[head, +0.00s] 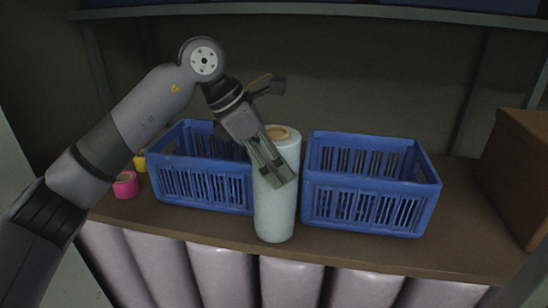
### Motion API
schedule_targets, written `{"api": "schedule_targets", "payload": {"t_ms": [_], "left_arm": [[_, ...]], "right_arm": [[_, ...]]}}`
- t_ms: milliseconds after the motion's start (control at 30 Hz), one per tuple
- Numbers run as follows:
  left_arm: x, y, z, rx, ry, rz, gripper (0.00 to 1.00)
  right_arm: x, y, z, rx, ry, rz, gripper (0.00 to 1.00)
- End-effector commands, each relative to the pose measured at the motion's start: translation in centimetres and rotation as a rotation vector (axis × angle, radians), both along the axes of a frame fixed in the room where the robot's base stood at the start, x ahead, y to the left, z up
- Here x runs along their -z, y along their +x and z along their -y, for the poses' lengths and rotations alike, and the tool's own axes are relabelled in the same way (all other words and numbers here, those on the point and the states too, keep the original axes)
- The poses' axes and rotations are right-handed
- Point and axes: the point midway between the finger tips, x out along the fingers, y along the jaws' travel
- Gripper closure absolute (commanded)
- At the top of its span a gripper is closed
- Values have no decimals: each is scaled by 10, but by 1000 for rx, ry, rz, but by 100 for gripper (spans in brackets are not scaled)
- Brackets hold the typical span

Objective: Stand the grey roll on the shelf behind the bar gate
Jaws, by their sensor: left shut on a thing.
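The grey roll (274,217) is a tall pale grey cylinder with a brown core at its top. It is upright between the two blue crates, near the front edge of the shelf (345,250). I cannot tell whether its base touches the shelf. My left gripper (279,182) comes down from the upper left and is shut on the upper part of the roll. Its fingers cover part of the roll's front. I can make out no bar gate in the head view. My right gripper is not in view.
A blue crate (205,190) stands left of the roll and another blue crate (365,206) stands right. A pink spool (125,186) and a yellow one (140,162) are at far left. A brown box (521,175) is at right. Several pale rolls (222,275) stand below.

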Motion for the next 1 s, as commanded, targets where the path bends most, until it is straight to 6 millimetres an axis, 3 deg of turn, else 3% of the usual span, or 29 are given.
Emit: {"api": "schedule_targets", "payload": {"t_ms": [33, 67, 400, 767, 1000], "left_arm": [[0, 0, 0, -1, 0, 1, 86], [1, 0, -1, -1, 3, -2, 24], [1, 0, 0, -1, 2, -2, 3], [-2, 0, -2, -1, 1, 0, 3], [-31, -3, -21, -4, 1, 3, 3]], "right_arm": [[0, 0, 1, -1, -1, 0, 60], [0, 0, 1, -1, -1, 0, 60], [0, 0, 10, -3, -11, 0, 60], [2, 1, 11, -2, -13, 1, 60], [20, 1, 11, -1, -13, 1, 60]]}}
